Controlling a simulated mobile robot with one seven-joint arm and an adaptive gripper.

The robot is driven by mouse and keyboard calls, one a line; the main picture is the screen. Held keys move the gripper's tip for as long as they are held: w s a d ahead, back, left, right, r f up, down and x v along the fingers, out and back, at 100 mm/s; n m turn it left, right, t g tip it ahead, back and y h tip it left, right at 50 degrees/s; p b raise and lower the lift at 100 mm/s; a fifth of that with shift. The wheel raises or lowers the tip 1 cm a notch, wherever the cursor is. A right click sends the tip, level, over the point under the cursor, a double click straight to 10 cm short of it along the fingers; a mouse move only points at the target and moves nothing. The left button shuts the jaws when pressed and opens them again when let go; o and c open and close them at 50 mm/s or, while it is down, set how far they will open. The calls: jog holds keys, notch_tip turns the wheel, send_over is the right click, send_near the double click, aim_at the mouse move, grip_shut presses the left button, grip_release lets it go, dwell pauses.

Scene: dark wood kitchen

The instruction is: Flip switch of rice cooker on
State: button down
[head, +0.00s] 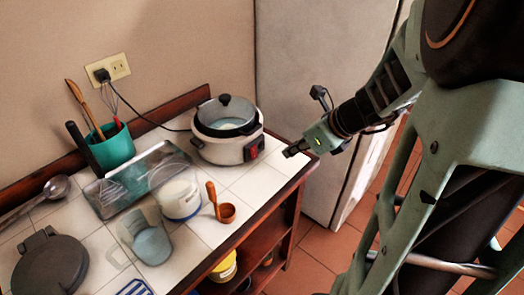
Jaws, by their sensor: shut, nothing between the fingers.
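The rice cooker (222,147) stands at the far right corner of the tiled counter. It is white with a dark rim and a glass lid with a black knob. Its red switch (254,148) sits on a dark panel on the right front side. I cannot tell the switch's position at this size. My gripper (287,153) is to the right of the cooker, at about the switch's height in the picture. It points left toward the switch, with a small gap visible between them. Its fingers are shut and hold nothing.
The power cord runs to the wall outlet (118,68). A pale fridge (310,110) stands behind. The counter's right edge lies below my gripper.

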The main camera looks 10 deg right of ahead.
aim_at(254, 153)
jog(key=shift+s, duration=0.1)
jog(key=b+x, duration=0.2)
jog(key=x, duration=0.8)
jog(key=shift+f, duration=0.15)
jog(key=shift+w+a, duration=0.8)
jog(key=shift+w, duration=0.2)
jog(key=shift+w+a, duration=0.4)
jog(key=shift+w, duration=0.2)
